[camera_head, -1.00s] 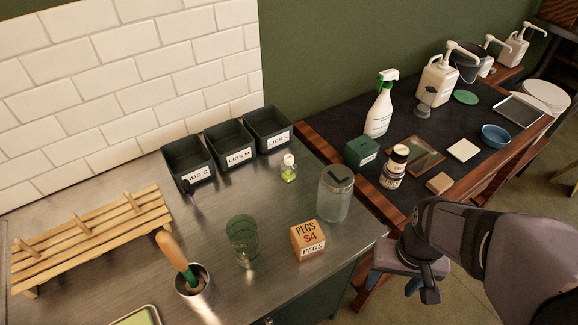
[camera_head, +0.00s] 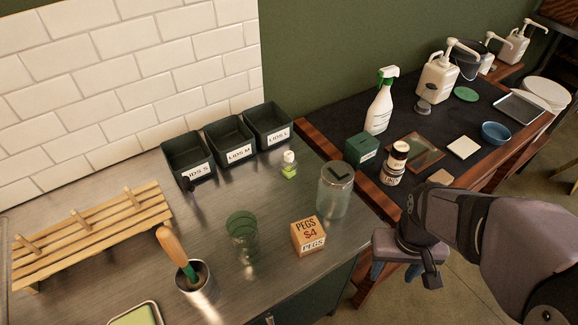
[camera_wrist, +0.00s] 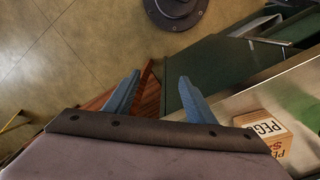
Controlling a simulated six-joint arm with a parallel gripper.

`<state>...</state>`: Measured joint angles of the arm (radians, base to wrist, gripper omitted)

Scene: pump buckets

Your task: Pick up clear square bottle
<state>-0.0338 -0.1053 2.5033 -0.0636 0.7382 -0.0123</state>
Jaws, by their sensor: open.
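A small clear bottle (camera_head: 289,166) with a pale cap and yellow-green contents stands upright on the metal counter, in front of the right-hand lid bin. It looks squarish, but it is too small to be sure. A larger clear jar (camera_head: 334,198) with a dark mark on its lid stands nearer the counter's right edge. My gripper (camera_head: 395,272) is off the counter's right edge, well to the right and front of the small bottle. In the wrist view its two blue fingers (camera_wrist: 160,77) are apart and empty. Neither the small bottle nor the jar shows there.
A wooden pegs box (camera_head: 308,237), a green glass (camera_head: 242,238) and a metal cup (camera_head: 196,286) holding a wooden-handled tool stand on the counter. Three dark lid bins (camera_head: 228,143) line the wall. A dark-topped bench (camera_head: 330,125) with bottles adjoins on the right.

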